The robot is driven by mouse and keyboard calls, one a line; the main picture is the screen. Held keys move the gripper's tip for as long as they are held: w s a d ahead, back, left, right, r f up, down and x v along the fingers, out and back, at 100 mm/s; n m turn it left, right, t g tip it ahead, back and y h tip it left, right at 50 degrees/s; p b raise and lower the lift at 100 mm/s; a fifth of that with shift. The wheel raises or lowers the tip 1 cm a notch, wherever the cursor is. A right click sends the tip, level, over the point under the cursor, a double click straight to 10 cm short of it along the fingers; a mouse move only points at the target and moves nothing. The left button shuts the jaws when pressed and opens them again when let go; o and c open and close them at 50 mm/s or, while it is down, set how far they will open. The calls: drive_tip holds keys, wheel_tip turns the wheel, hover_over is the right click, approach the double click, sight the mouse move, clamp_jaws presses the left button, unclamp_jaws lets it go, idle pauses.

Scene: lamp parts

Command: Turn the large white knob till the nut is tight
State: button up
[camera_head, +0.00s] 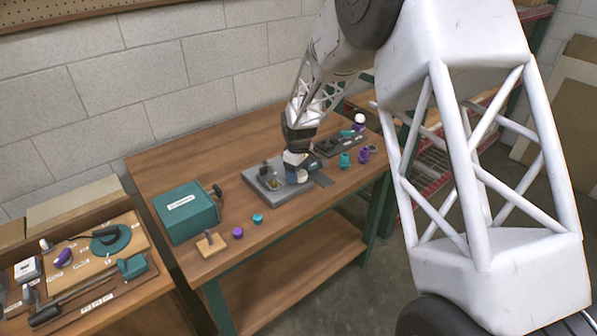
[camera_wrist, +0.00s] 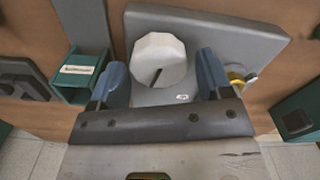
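The large white knob (camera_wrist: 160,62) is a faceted disc with a dark slot in its face, in the upper middle of the wrist view. It sits over a grey plate (camera_wrist: 245,40). My gripper (camera_wrist: 162,68) is open, with one blue finger on each side of the knob. A gap shows at the right finger; I cannot tell whether the left finger touches. In the head view my gripper (camera_head: 298,173) is low over the grey plate (camera_head: 256,190) on the workbench, and I cannot make out the knob there. The nut is not visible.
A yellow and white part (camera_wrist: 238,80) lies just right of the right finger. A teal box (camera_head: 188,212) stands left of the plate. Small purple (camera_head: 238,232) and teal (camera_head: 258,218) parts lie at the front. A dark tray (camera_head: 340,143) with parts is to the right.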

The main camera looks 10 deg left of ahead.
drive_tip(key=c, duration=0.7)
drive_tip(key=shift+m, duration=0.8)
drive_tip(key=o, duration=0.9)
drive_tip(key=shift+r, duration=0.15)
